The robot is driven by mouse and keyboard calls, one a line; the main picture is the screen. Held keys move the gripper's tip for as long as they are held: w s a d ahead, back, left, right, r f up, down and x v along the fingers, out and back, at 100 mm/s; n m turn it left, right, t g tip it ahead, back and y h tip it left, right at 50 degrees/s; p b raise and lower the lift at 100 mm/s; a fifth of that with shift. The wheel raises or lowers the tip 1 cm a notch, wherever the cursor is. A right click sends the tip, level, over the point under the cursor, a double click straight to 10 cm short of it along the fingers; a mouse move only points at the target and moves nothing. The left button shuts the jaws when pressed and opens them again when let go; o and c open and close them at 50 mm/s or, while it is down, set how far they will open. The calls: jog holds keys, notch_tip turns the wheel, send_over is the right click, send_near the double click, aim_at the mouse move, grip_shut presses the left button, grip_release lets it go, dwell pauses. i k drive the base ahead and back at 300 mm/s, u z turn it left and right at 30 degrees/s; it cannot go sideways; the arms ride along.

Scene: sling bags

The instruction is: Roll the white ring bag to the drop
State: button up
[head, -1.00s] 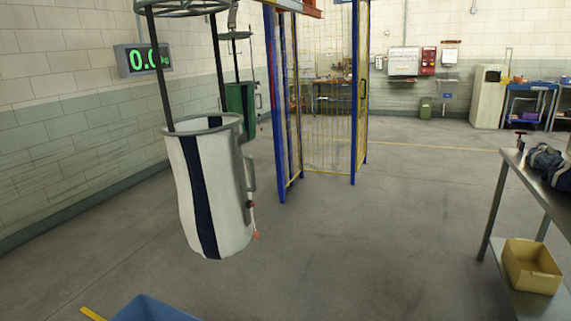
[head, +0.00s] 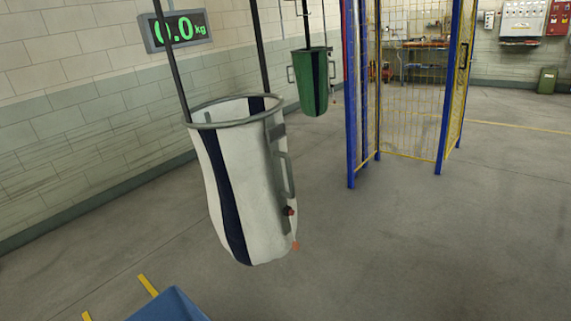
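The white ring bag (head: 267,187) hangs in the left middle of the head view from dark straps, clear of the floor. It has a dark blue vertical stripe, a grey ring at its open top and a grey handle on its right side. A small red knob (head: 289,211) sits low on that side, with an orange-red tip below it. The bag tilts slightly. Its top support is out of the picture. No drop is clearly recognisable in the view. My gripper is not in view.
A green bag (head: 308,82) hangs behind the white one. A blue and yellow mesh gate (head: 410,120) stands right of it. A display (head: 178,31) on the wall reads 0.0 kg. A blue container (head: 168,306) is at the bottom edge. The floor at right is clear.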

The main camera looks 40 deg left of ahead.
aim_at(240, 141)
jog(key=u, duration=0.6)
jog(key=i, duration=1.2)
jog(key=u, duration=0.8)
jog(key=k, duration=0.65)
jog(key=u, duration=0.25)
jog(key=i, duration=0.7)
jog(key=z, duration=0.15)
